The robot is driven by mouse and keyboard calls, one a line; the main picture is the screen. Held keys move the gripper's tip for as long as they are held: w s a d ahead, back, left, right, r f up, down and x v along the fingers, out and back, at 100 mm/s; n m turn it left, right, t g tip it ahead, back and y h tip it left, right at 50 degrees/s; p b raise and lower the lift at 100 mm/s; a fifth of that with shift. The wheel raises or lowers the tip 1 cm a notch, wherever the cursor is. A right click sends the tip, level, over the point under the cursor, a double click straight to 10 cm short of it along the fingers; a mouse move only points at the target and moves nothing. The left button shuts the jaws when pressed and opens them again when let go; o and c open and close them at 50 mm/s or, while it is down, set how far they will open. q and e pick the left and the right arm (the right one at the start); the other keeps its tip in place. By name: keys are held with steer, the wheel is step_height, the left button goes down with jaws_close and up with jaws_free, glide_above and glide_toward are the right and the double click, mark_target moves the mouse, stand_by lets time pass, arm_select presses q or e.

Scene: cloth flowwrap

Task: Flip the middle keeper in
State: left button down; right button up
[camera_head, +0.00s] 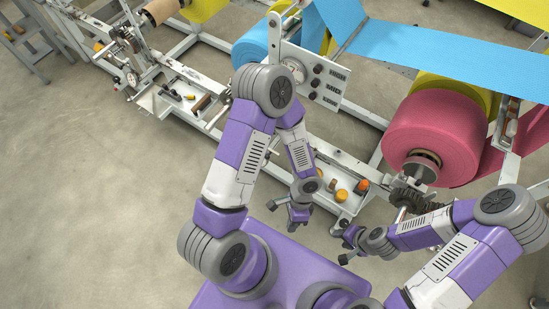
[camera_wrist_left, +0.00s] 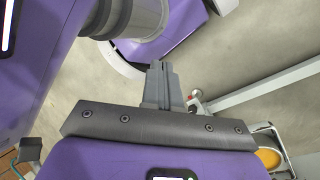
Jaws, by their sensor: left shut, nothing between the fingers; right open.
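I cannot pick out the middle keeper with certainty. A large pink roll (camera_head: 430,135) sits on the machine at the right, with a metal shaft end and collar (camera_head: 423,168) facing me. My left gripper (camera_head: 291,212) hangs in front of the machine's lower rail, pointing down, and is apart from the roll. In the left wrist view its fingers (camera_wrist_left: 160,82) are together with nothing between them. My right gripper (camera_head: 346,245) is open and empty, below the pink roll and in front of the frame. Small parts near the shaft end are too small to tell apart.
A white panel (camera_head: 308,75) with a dial and black knobs stands behind my left arm. A blue roll (camera_head: 250,48) and blue web (camera_head: 450,60) are at the back. A tray with orange caps (camera_head: 341,196) sits on the lower rail. The floor (camera_head: 90,220) at left is clear.

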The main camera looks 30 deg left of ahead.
arm_select(q)
steer(key=w+a+r+m+t+y, duration=0.2)
steer(key=w+r+m+t+y, duration=0.1)
steer(key=w+r+m+y, duration=0.1)
steer(key=w+a+r+m+t+y+p, duration=0.1)
steer(key=w+a+r+m+t+y, duration=0.2)
steer(key=w, duration=0.6)
step_height(320, 180, up, 4)
steer(key=m+t+y, duration=0.1)
steer(key=m+y, duration=0.1)
steer(key=m, duration=0.1)
steer(key=shift+w+f, duration=0.2)
steer(key=shift+f, duration=0.05)
steer(key=shift+a, duration=0.1)
steer(key=a+r+b+x, duration=0.1)
steer(key=a+b+x, duration=0.1)
steer(key=x, duration=1.1)
steer(key=shift+w+r, duration=0.3)
steer(key=shift+r, duration=0.05)
